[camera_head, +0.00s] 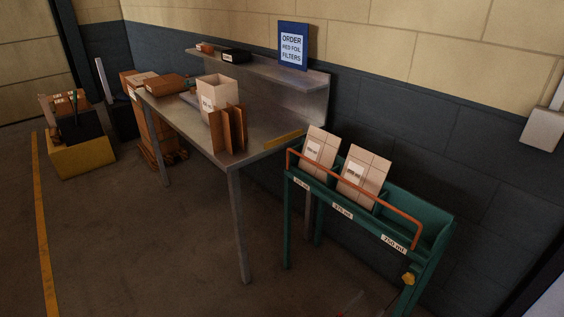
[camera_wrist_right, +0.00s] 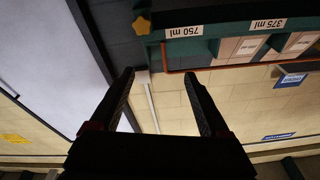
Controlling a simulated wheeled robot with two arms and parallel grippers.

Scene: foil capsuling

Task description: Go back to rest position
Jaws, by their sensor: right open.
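My right gripper (camera_wrist_right: 158,74) is open and empty in the right wrist view, its two dark fingers spread apart with nothing between them. In the head view only a faint, dark part of it seems to show at the bottom edge, in front of the green rack (camera_head: 287,217). The rack also shows at the top of the wrist view (camera_wrist_right: 205,55), apart from the fingers. My left gripper is not in either view.
The rack holds cartons (camera_head: 362,178) in its left and middle bays; the 750 ml bay looks empty. A metal table (camera_head: 265,133) carries an open box (camera_head: 217,92) and brown dividers (camera_head: 228,130). A yellow crate (camera_head: 85,160) stands far left. The floor in front is clear.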

